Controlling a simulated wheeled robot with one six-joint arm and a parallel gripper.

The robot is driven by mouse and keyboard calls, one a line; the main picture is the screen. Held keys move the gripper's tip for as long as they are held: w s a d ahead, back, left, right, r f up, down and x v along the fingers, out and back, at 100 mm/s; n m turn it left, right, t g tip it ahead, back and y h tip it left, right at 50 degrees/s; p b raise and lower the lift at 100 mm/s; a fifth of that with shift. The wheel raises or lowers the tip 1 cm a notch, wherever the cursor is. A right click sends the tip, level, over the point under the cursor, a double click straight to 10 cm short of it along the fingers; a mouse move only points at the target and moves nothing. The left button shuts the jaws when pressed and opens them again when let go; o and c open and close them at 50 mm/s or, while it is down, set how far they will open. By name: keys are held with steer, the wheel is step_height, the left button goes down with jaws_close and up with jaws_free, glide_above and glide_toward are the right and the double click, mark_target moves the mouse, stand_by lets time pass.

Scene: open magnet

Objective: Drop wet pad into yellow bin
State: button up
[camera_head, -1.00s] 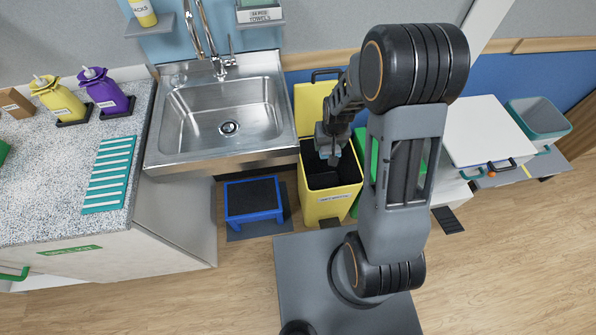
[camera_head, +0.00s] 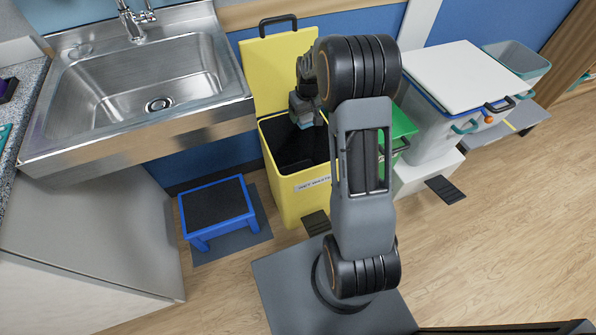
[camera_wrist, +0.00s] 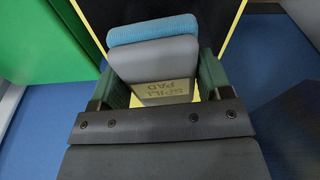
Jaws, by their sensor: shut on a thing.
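The yellow bin (camera_head: 284,205) stands right of the sink with its lid (camera_head: 262,72) raised and its dark inside showing; its front label seems to read wet waste. My gripper (camera_head: 304,121) is above the bin's opening, toward the back. In the wrist view my gripper (camera_wrist: 160,97) is shut on the wet pad (camera_wrist: 152,52), a grey block with a blue top layer and a tan "SPILL PAD" label. Beyond the pad, the wrist view shows a dark area edged in yellow. In the head view the pad is too small to make out clearly.
A green bin (camera_head: 402,125) stands just right of the yellow one, partly behind my arm. A blue step stool (camera_head: 217,208) is on the floor to the left, below the sink (camera_head: 140,85). A white-lidded container (camera_head: 465,75) stands at the right.

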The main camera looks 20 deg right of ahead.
steer(key=shift+w+d+f+b, duration=0.2)
steer(key=shift+d+f+b, duration=0.2)
steer(key=shift+f+b, duration=0.25)
step_height(320, 180, down, 6)
steer(key=b, duration=0.4)
steer(key=shift+r, duration=0.1)
steer(key=o, duration=1)
steer(key=shift+c, duration=0.2)
steer(key=r+p, duration=0.1)
steer(key=r, duration=0.3)
steer(key=s+r+p, duration=0.1)
steer(key=r, duration=0.4)
steer(key=s+r+p, duration=0.1)
steer(key=r, duration=0.3)
steer(key=shift+d+r+p, duration=0.15)
steer(key=shift+r+p, duration=0.2)
steer(key=shift+p, duration=0.05)
